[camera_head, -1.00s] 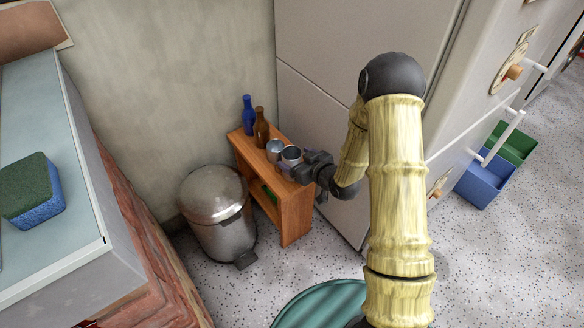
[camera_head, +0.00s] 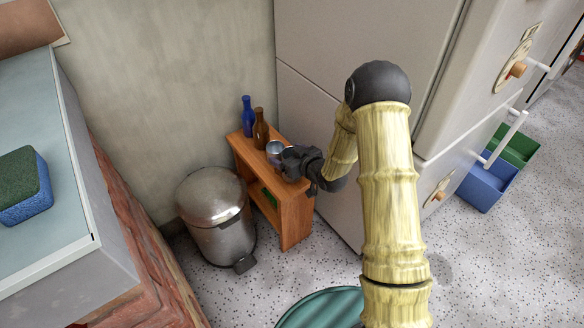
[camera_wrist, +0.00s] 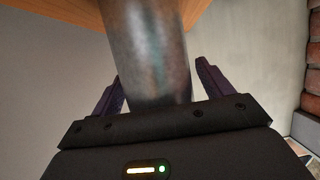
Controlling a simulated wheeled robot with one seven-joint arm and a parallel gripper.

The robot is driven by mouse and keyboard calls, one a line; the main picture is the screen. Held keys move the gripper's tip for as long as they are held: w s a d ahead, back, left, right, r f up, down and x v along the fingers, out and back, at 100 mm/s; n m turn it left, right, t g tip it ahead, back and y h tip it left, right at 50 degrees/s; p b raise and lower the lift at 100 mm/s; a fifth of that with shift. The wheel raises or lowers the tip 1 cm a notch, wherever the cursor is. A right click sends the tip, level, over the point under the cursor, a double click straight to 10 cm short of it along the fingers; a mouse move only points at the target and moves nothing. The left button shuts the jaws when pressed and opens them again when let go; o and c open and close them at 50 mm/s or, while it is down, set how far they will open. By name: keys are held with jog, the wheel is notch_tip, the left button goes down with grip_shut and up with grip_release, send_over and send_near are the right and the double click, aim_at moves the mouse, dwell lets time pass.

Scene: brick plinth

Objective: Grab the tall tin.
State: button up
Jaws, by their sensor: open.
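A grey metal tin (camera_wrist: 150,45) stands between the two dark fingers of my gripper (camera_wrist: 159,72) in the wrist view, with a gap to the right finger. The fingers are apart and not closed on it. In the head view my gripper (camera_head: 296,163) is at the right end of the small wooden shelf's top and hides most of what is behind it. One grey tin (camera_head: 274,149) shows just left of my gripper. I cannot tell from these views which tin is the taller.
A blue bottle (camera_head: 247,116) and a brown bottle (camera_head: 260,128) stand at the back of the wooden shelf (camera_head: 296,212). A metal pedal bin (camera_head: 216,212) stands to its left. A pale cabinet (camera_head: 330,135) is close on the right.

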jog(key=c, duration=1.1)
jog(key=shift+o, duration=0.2)
jog(key=shift+r, duration=0.15)
notch_tip(320, 180, up, 10)
jog(key=p, duration=0.4)
